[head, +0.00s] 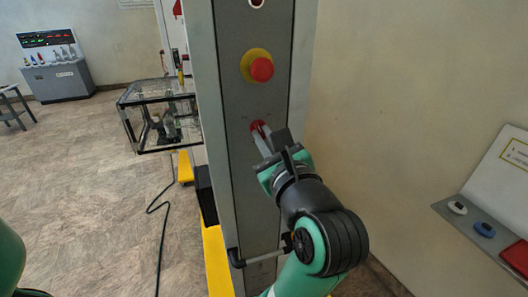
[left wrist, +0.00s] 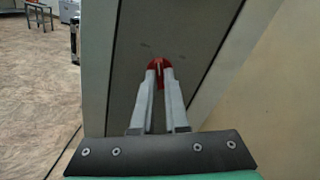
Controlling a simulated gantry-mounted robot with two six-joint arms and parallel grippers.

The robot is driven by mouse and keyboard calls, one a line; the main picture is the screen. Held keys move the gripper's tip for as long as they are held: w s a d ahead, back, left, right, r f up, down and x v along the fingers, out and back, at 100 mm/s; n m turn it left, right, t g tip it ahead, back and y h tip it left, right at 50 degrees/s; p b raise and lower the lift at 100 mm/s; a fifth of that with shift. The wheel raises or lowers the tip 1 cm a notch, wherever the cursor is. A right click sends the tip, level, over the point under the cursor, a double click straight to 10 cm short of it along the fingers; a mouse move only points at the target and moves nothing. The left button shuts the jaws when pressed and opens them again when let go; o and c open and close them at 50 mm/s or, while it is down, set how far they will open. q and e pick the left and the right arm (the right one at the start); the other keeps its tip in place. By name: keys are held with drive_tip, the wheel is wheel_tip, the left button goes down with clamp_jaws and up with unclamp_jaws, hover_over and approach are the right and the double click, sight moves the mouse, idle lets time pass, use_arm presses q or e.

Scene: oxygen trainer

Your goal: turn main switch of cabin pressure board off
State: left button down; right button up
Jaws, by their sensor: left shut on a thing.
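The narrow grey board (head: 240,95) stands upright in the middle of the head view. A red switch (head: 257,125) sits on its face, below a red mushroom button on a yellow base (head: 261,69). My left gripper (head: 262,134) reaches the red switch with its fingers shut on it. In the left wrist view, the fingertips (left wrist: 160,72) close on the red switch (left wrist: 157,62), one finger on each side. The fingers hide part of the switch, so its exact angle cannot be told. My right gripper is not in view.
A handle (head: 262,257) sticks out low on the board, close to my left arm. A wall stands to the right, with a whiteboard and tray (head: 480,228). A glass-sided frame (head: 158,112) and a grey console (head: 58,79) stand to the left. The floor there is mostly clear.

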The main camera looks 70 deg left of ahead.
use_arm(q)
drive_tip(key=n+b, duration=0.2)
drive_tip(key=n, duration=0.1)
drive_tip(key=shift+f, duration=0.15)
drive_tip(key=shift+n+b, duration=0.75)
drive_tip(key=shift+n, duration=0.05)
drive_tip(key=shift+r, duration=0.2)
drive_tip(key=c, duration=0.9)
unclamp_jaws()
drive_tip(key=shift+d, duration=0.1)
drive_tip(key=d, duration=1.1)
drive_tip(key=shift+s+d, duration=0.2)
drive_tip(key=shift+s, duration=0.1)
